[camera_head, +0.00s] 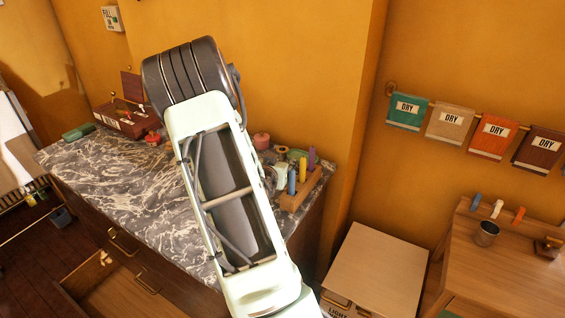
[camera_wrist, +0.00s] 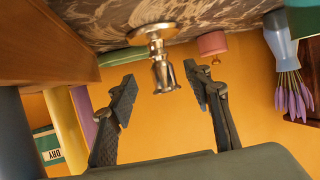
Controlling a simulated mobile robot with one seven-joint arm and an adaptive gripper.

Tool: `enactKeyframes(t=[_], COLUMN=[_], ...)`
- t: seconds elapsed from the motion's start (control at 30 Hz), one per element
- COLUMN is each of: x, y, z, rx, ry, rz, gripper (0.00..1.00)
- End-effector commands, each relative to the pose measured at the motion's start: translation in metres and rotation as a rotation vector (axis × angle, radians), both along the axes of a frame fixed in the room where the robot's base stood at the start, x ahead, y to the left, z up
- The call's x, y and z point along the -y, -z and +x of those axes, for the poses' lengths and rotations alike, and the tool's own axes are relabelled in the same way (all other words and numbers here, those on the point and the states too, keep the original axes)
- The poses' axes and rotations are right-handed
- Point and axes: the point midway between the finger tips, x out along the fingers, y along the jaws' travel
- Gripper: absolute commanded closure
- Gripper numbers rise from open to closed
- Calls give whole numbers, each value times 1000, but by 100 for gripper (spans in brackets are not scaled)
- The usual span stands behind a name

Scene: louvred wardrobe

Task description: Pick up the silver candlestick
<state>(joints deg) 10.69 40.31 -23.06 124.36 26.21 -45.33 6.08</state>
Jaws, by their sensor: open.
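The silver candlestick (camera_wrist: 163,73) shows in the wrist view, which is upside down. It stands on a round brass-coloured base on the dark marbled top. My gripper (camera_wrist: 161,84) is open, with one finger on each side of the candlestick's upper end in the picture. I see gaps between the candlestick and both fingers; how deep it sits between them I cannot tell. In the head view my arm covers the middle of the marble counter (camera_head: 120,185), and neither my gripper nor the candlestick can be made out clearly.
A wooden block with coloured pegs (camera_head: 298,190) stands at the counter's right end. A pink pot (camera_wrist: 211,44) and a vase with purple flowers (camera_wrist: 283,45) are near the candlestick. A red-brown box (camera_head: 125,118) stands at the back left. The counter's left front is clear.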

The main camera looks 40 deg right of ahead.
Motion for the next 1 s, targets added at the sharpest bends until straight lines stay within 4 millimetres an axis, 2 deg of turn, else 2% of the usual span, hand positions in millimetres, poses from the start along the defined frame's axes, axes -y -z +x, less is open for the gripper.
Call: enactKeyframes(t=[0.4, 0.7, 0.77, 1.0], x=[34, 37, 37, 37], y=[15, 18, 18, 18], z=[26, 28, 29, 28], rx=[-1, -1, -1, -1], ry=[-1, -2, -2, -2], rz=[2, 2, 2, 2], gripper=[54, 54, 59, 85])
